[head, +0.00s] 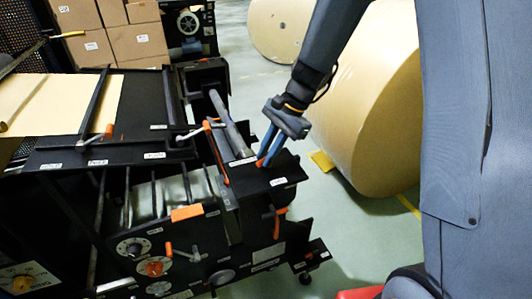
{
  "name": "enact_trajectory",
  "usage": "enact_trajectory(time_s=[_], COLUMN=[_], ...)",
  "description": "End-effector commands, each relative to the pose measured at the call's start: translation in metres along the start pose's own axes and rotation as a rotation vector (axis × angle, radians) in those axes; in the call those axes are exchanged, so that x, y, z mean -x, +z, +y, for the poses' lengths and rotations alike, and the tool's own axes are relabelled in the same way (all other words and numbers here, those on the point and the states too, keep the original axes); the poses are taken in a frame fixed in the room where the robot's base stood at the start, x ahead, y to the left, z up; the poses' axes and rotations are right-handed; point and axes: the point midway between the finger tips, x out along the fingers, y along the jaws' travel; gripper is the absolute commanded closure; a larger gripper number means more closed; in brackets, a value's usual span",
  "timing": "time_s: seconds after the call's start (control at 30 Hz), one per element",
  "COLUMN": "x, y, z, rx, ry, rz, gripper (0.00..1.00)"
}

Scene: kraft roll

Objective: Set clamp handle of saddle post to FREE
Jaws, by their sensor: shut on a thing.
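My gripper (264,156) reaches down from the upper right with its blue fingers over the near end of the black machine. It is shut on a small orange-tipped handle (261,163), which I take to be the clamp handle; the fingers hide most of it. The handle is at the black end plate (285,165), beside a grey bar (232,127). White labels (278,182) sit on the plate, but their words are too small to read, so I cannot tell which setting the handle is at.
Other orange-ended levers stand on the machine, one at the table (109,130) and one farther right (206,126). A control panel with knobs (155,268) is below. Cartons (135,38) are stacked behind. Pale floor (250,85) is open between.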

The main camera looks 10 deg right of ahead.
Motion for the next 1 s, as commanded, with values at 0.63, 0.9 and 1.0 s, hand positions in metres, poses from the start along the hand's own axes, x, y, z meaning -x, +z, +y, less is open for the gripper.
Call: enact_trajectory(time_s=[0.63, 0.9, 1.0], x=[0.0031, 0.0044, 0.0052], y=[-0.0045, -0.0069, -0.0083], z=[0.0053, 0.0067, 0.0066], rx=[0.56, 0.789, 0.867], ry=[0.232, 0.328, 0.359], rz=[-0.121, -0.171, -0.187], gripper=[1.0, 1.0, 1.0])
